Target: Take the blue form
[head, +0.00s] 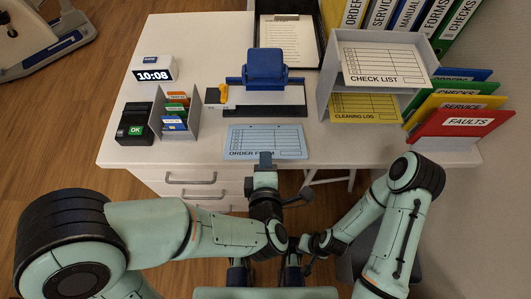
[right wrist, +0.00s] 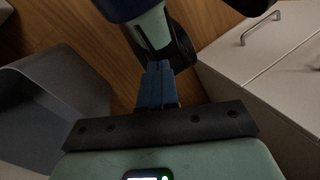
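The blue form (head: 262,139), marked ORDER FORM, lies flat on the desk at its front edge, in the middle of the head view. My left gripper (head: 265,158) reaches in from the front, its fingertip over the form's near edge and hiding part of the title. Only the upper side of its fingers shows, so I cannot tell whether they are closed on the paper. My right gripper (right wrist: 158,70) shows in the right wrist view with its fingers together and nothing seen between them. It is low in front of the desk, away from the form.
A card holder (head: 176,118) and black terminal (head: 135,125) are left. A grey paper stand (head: 327,88) with CHECK LIST (head: 385,63) and colored folders (head: 465,120) are right. Drawers (head: 195,182) are below the desk front.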

